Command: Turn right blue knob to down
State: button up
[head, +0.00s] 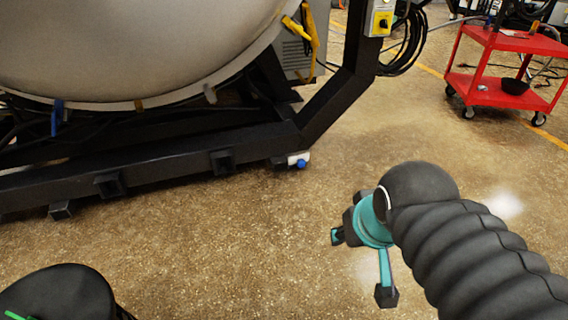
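A small blue round part (302,163) sits on a white fitting at the right foot of the black furnace frame, close to the floor. A blue upright piece (57,117) shows under the furnace's lower rim at the left. I cannot tell which of these is the right blue knob, nor which way a knob points. My gripper (363,267), black and teal, is over the open floor, below and to the right of the blue round part and apart from it. Its fingers are spread, with nothing visible between them.
The large grey furnace vessel (130,45) rests on a black frame (150,175). A yellow switch box (380,20) is on the frame's upright, with black cables beside it. A red cart (505,70) stands at the back right. The brown floor between frame and gripper is clear.

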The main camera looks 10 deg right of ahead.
aim_at(301, 162)
jog(key=u, duration=0.15)
jog(key=i, duration=0.95)
jog(key=z, duration=0.35)
